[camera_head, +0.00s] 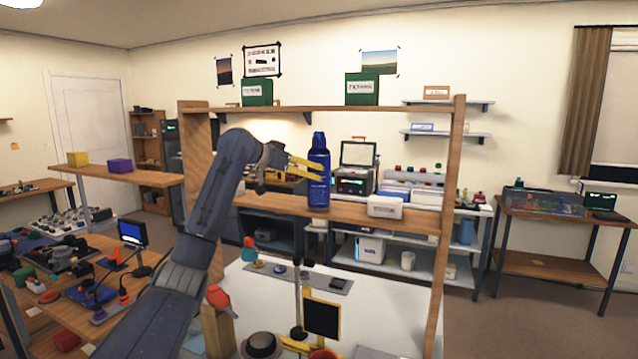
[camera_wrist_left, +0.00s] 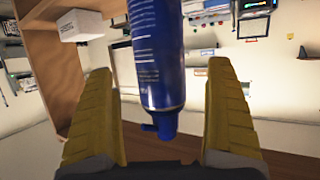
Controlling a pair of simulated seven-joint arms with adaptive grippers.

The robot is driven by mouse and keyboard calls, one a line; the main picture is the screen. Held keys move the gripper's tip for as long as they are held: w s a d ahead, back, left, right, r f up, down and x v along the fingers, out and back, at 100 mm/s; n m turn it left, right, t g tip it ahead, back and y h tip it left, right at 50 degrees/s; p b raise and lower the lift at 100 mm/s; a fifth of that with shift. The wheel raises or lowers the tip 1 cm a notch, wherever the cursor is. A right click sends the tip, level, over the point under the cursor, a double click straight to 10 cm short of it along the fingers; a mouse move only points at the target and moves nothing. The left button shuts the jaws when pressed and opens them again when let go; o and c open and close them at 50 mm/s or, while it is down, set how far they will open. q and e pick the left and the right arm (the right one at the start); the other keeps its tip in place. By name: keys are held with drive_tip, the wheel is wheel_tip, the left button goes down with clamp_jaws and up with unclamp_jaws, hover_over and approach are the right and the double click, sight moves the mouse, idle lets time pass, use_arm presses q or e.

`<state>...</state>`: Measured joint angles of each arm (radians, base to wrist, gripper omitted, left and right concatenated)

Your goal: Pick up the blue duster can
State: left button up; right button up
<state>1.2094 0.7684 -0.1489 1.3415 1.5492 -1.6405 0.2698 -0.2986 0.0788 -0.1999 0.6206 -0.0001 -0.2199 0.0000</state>
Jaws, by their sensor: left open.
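The blue duster can (camera_head: 319,178) stands upright on the middle wooden shelf board in the head view. My left gripper (camera_head: 306,168) is beside it on the left, at the height of the can's upper part, its yellow fingers pointing at the can. In the left wrist view the can (camera_wrist_left: 158,50) appears upside down, between the open fingers of my left gripper (camera_wrist_left: 160,72). Background shows on both sides of the can, so no finger visibly touches it. The can's far end is cut off by that view's top edge. My right gripper is not in view.
A white box (camera_head: 385,207) sits on the same shelf board (camera_head: 281,204), right of the can. A wooden post (camera_head: 447,200) closes the shelf's right side. Green boxes (camera_head: 361,89) stand on the top board. Below are a white worktop (camera_head: 390,305) and a black panel (camera_head: 322,318).

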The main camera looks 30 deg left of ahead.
sight(319, 174)
use_arm(q)
drive_tip(key=x, duration=0.6)
idle(0.3)
drive_tip(key=shift+f, duration=0.1)
drive_tip(key=shift+c, duration=0.2)
drive_tip(key=c, duration=1.6)
drive_tip(key=shift+c, duration=0.2)
